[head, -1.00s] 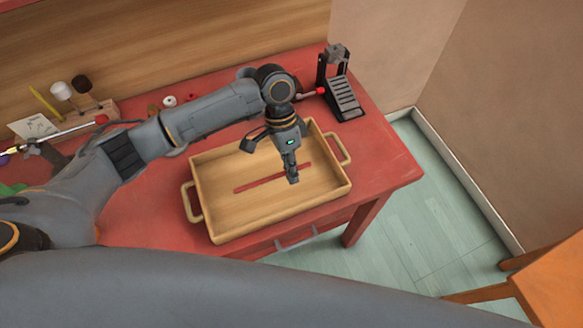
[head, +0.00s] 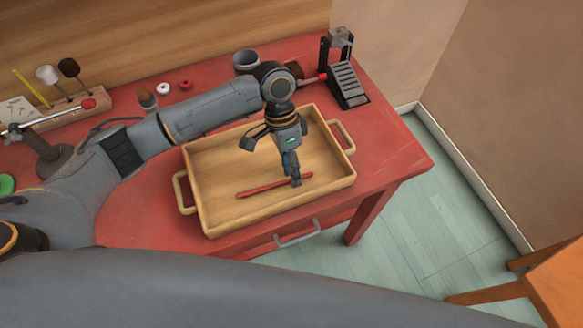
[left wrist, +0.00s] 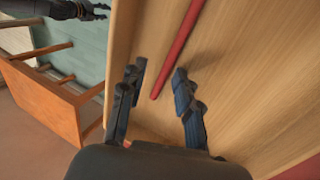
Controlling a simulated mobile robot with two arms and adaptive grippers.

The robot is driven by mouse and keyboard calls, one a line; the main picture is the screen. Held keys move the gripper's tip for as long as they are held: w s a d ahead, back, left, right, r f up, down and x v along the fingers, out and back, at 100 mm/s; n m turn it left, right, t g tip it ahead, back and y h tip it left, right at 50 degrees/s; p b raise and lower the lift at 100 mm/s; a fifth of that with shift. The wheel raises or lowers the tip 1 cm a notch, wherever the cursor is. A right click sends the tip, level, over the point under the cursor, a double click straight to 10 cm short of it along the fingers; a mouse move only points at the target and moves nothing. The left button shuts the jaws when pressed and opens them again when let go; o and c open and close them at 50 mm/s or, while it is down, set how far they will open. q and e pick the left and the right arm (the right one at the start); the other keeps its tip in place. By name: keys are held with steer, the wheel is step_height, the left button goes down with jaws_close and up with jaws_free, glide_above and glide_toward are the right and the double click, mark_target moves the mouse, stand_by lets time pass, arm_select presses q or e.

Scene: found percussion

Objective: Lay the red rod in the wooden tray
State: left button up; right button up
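The wooden tray (head: 205,216) stands on the red table, with a handle at each end. The thin red rod (head: 262,188) is inside its walls near the front side and appears to lie on the tray floor. My left gripper (head: 296,182) points down into the tray over the rod's right part. In the left wrist view, the left gripper (left wrist: 159,76) is open, its fingers apart on either side of the rod's near end (left wrist: 175,55). A dark gripper, apparently my right one (left wrist: 85,9), shows at the top left corner; its finger opening is unclear.
A black pedal-like device (head: 345,85) stands at the table's back right. A grey cup (head: 245,61) is behind my arm. A wooden holder with mallets (head: 70,108) and a stand (head: 52,155) are at left. An orange stool (head: 555,285) is at lower right.

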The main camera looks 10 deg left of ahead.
arm_select(q)
steer(key=v, duration=1.2)
stand_by(0.6)
